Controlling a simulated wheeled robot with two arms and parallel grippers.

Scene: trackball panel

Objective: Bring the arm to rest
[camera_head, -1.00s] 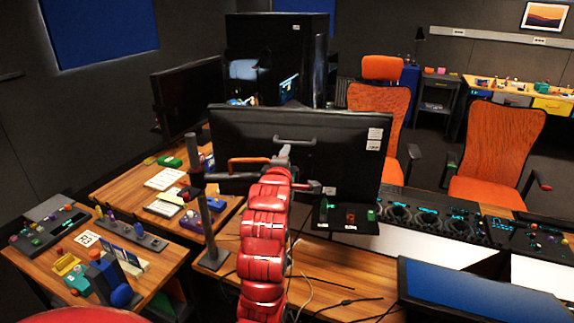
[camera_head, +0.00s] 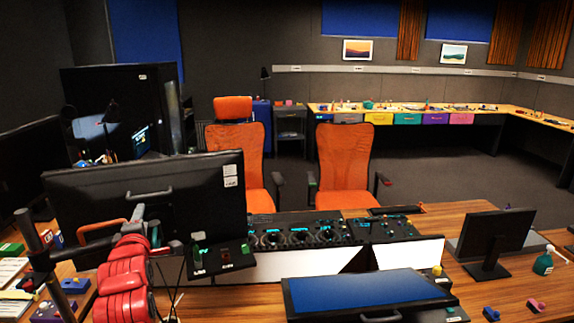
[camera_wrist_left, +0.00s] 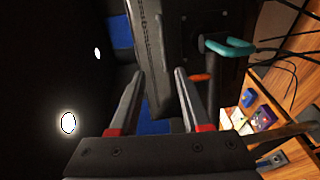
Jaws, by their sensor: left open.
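My left arm, with red segments, rises at the lower left of the head view. My left gripper (camera_head: 141,212) is at its top, in front of the back of a large black monitor (camera_head: 90,205), just below that monitor's grey handle (camera_head: 148,195). In the left wrist view my left gripper (camera_wrist_left: 157,76) is open, with its two fingers apart and nothing held between them. I cannot tell whether it touches the monitor. My right gripper does not show.
A small black panel (camera_head: 222,260) with green and red parts sits right of the arm. A control console (camera_head: 300,232), a blue-screened monitor (camera_head: 365,291) and a small monitor (camera_head: 494,238) stand on the desk. Orange chairs (camera_head: 343,165) are behind. Open floor lies at right.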

